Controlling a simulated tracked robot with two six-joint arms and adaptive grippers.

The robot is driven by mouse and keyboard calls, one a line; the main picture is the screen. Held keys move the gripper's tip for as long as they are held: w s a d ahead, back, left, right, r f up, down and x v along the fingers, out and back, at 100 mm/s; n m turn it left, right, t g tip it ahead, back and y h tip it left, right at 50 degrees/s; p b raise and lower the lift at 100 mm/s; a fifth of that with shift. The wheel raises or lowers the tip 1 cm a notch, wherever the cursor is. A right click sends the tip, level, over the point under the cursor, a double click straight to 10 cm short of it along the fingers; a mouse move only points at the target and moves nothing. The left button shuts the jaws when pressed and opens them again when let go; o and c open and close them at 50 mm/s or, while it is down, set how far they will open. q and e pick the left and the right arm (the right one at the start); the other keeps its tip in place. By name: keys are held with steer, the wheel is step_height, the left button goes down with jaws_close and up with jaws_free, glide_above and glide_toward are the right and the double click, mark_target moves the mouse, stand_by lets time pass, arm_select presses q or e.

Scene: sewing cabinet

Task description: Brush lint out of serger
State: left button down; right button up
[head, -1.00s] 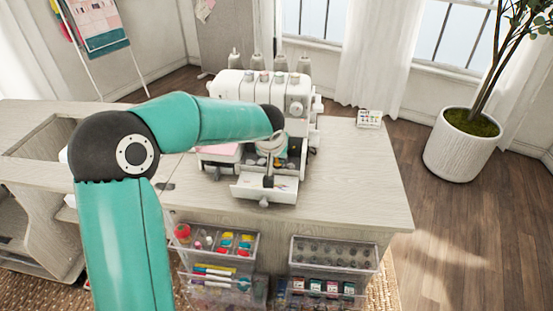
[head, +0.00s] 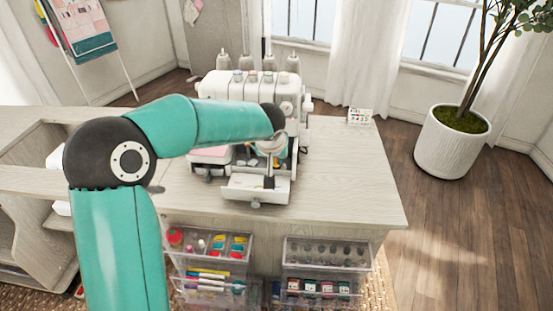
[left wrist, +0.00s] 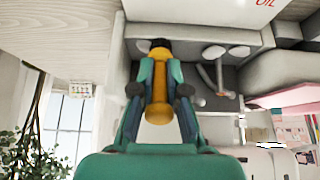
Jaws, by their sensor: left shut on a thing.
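The white serger (head: 246,88) stands on the cabinet top, its front cover (head: 257,187) folded down. My left gripper (head: 269,162) is in front of its open looper area, above the cover. In the left wrist view my gripper (left wrist: 159,92) is shut on a brush (left wrist: 158,108) with a yellow-orange handle. The brush's dark tip (left wrist: 159,44) points toward the serger's open interior (left wrist: 210,72), where metal parts show. Whether the tip touches anything, and any lint, I cannot tell. My right gripper is not in view.
The cabinet top (head: 350,190) is clear to the right, except a small white card (head: 360,117) near the back. Clear drawers (head: 327,252) with sewing supplies hang at the front. A potted plant (head: 452,140) stands on the floor at right.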

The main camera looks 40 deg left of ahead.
arm_select(q)
steer(key=shift+w+d+b, duration=0.25)
steer(key=shift+d, duration=0.25)
steer(key=shift+w+d+b, duration=0.25)
steer(key=shift+d, duration=0.2)
steer(key=shift+a, duration=0.1)
steer(key=shift+s+a, duration=0.5)
steer(key=shift+a, duration=0.4)
steer(key=shift+s+a+b, duration=0.35)
steer(key=shift+s+a, duration=0.15)
steer(key=shift+a, duration=0.3)
steer(key=shift+s+a, duration=0.1)
steer(key=shift+a, duration=0.05)
steer(key=shift+s+a, duration=0.5)
steer(key=shift+a, duration=0.3)
